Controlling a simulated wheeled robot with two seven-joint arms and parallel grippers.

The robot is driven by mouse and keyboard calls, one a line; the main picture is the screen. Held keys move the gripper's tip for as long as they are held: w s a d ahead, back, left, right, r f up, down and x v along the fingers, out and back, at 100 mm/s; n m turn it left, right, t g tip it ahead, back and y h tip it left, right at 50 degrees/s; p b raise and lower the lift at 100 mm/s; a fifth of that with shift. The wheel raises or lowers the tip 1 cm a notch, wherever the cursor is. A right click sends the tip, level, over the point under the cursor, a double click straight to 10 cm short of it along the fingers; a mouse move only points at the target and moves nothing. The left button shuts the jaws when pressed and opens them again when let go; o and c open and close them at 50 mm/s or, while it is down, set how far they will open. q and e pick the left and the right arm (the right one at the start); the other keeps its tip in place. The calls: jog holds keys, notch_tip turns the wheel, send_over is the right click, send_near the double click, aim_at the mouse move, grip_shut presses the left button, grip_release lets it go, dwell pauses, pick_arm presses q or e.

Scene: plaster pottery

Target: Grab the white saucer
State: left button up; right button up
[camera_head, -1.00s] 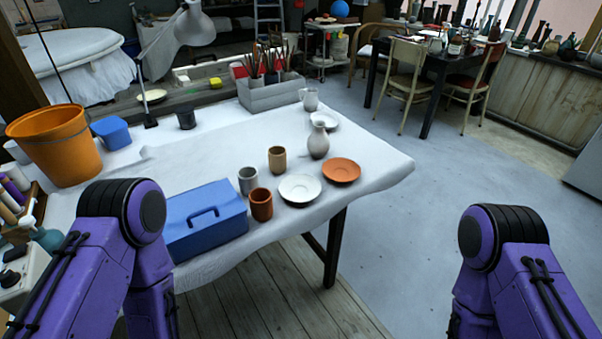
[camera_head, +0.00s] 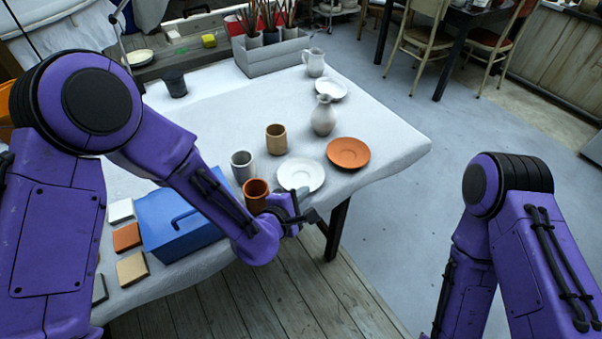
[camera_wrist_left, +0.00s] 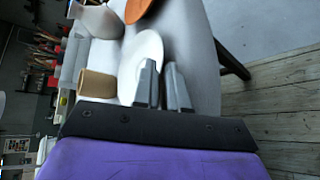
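A white saucer (camera_head: 301,175) lies flat near the table's front edge, between the terracotta cup and the orange saucer. It also shows in the left wrist view (camera_wrist_left: 140,52), just beyond my fingers and partly covered by one. A second white saucer (camera_head: 331,89) lies farther back by the pitcher. My left gripper (camera_head: 302,211) is at the front table edge, on the near side of the closer saucer. In the left wrist view its two fingers (camera_wrist_left: 161,72) stand a little apart with nothing visible held between them. My right arm shows at right, its gripper out of view.
An orange saucer (camera_head: 348,153), a grey vase (camera_head: 323,117), a tan cup (camera_head: 276,139), a grey cup (camera_head: 242,166) and a terracotta cup (camera_head: 255,193) surround the nearer saucer. A blue toolbox (camera_head: 176,229) stands left of them. The floor right of the table is clear.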

pick_arm(q)
jog(key=shift+x, duration=1.1)
grip_shut()
jog(key=shift+r, duration=0.1)
